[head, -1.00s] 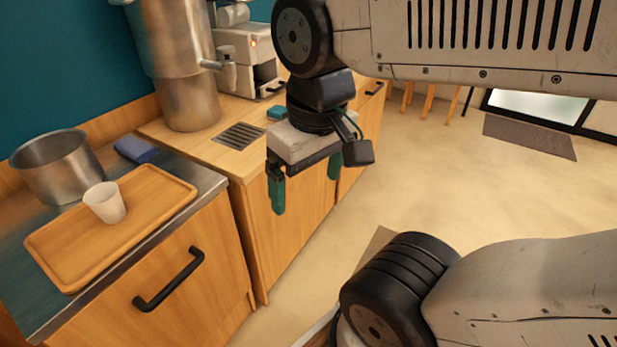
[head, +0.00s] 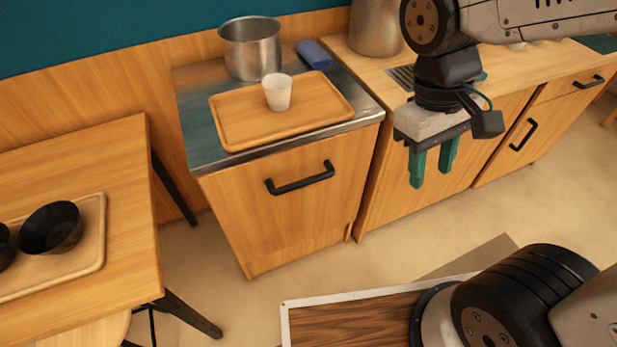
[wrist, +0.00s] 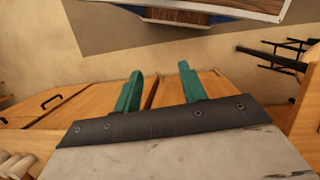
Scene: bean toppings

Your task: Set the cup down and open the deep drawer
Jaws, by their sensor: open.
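A white cup (head: 278,92) stands upright on a wooden tray (head: 235,128) on the steel-topped counter. Below that top is a wide wooden drawer front (head: 285,215) with a black bar handle (head: 300,180); it is shut. My gripper (head: 433,170) is open and empty, with green fingers pointing down. It hangs right of the drawer, in front of the neighbouring cabinet, clear of the handle. In the wrist view the two fingers (wrist: 160,90) are apart with nothing between them.
A steel pot (head: 250,50) and a blue cloth (head: 314,54) are behind the tray. A wooden table (head: 110,190) with black bowls (head: 52,228) on a tray stands at the left. Cabinets with black handles (head: 523,135) run right. The floor before the drawer is clear.

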